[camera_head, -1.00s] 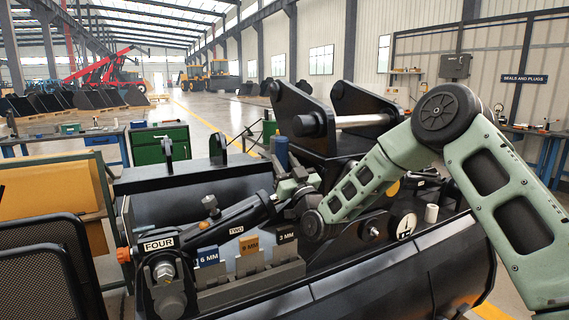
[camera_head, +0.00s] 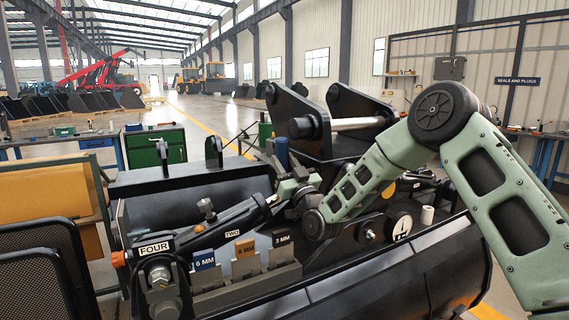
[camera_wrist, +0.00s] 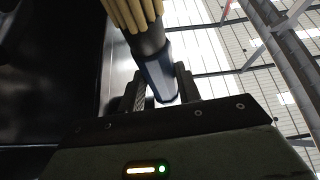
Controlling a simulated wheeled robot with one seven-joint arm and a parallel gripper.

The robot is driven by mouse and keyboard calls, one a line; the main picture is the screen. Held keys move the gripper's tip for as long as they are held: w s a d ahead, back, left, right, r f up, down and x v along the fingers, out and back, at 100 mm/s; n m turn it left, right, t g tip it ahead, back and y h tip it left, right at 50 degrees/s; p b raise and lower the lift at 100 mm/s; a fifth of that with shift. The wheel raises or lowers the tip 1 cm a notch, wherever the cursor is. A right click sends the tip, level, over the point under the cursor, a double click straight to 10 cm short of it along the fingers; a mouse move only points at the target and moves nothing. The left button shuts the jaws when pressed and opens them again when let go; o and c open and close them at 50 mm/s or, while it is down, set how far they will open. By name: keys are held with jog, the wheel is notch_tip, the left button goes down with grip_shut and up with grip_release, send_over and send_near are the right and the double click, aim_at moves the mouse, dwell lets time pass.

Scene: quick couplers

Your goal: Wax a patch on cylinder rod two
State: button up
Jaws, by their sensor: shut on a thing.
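In the wrist view my gripper (camera_wrist: 162,86) is shut on the blue handle (camera_wrist: 155,68) of a brush-like tool. The tool has a black collar (camera_wrist: 148,40) and a tan ribbed end (camera_wrist: 130,12) pointing away from my palm. In the head view my gripper (camera_head: 287,187) is low over the black machine, beside the upper end of a black cylinder (camera_head: 232,218). A small label reading TWO (camera_head: 232,232) sits just below that cylinder. My gripper and forearm hide part of this area, and I cannot tell whether the tool touches a rod.
A FOUR label (camera_head: 154,248) marks the cylinder mount at the lower left. Tags for 6 MM (camera_head: 204,261), 9 MM (camera_head: 245,249) and 3 MM (camera_head: 282,239) stand in a grey rack.

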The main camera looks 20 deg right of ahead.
jog(key=shift+s+a+r+p, duration=0.25)
jog(key=shift+s+a+r, duration=0.1)
jog(key=shift+s+r, duration=0.3)
jog(key=shift+s+a+r+p, duration=0.3)
jog(key=shift+s+r, duration=0.3)
jog(key=shift+s, duration=0.1)
jog(key=shift+s+a+r+p, duration=0.25)
jog(key=shift+s+a+r, duration=0.1)
jog(key=shift+s+r, duration=0.3)
jog(key=o, duration=0.5)
jog(key=c, duration=0.5)
jog(key=shift+f, duration=0.15)
